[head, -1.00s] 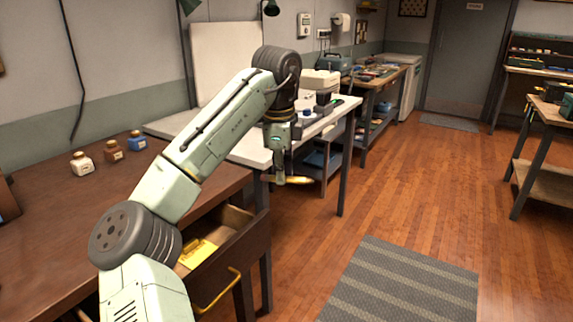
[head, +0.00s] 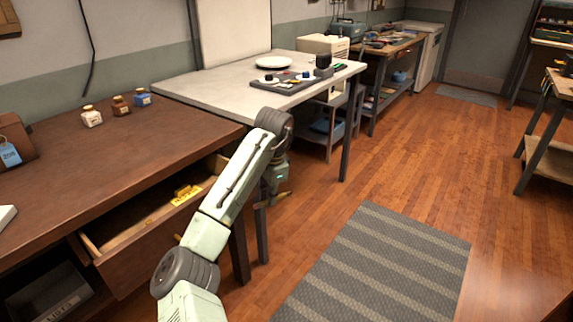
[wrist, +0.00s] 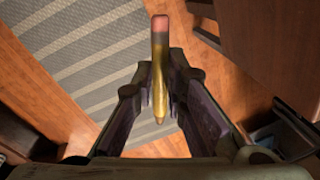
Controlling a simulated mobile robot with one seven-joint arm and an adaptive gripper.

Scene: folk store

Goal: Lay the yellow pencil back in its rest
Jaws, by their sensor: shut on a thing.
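In the wrist view a yellow pencil (wrist: 160,50) with a pink eraser is held between the two fingers of my gripper (wrist: 159,95), above the floor and a striped mat. In the head view my gripper (head: 266,202) hangs just right of the open drawer (head: 165,228), beyond the desk's right edge. Part of the pencil (head: 282,196) shows there, small and dark. A yellow object (head: 186,192) lies inside the drawer; I cannot tell whether it is the pencil's rest.
The brown desk (head: 120,150) carries several small bottles (head: 121,106) at the back. A white table (head: 215,92) behind it holds a grey tray (head: 290,87) and a plate (head: 274,62). The striped mat (head: 375,265) and open floor lie to the right.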

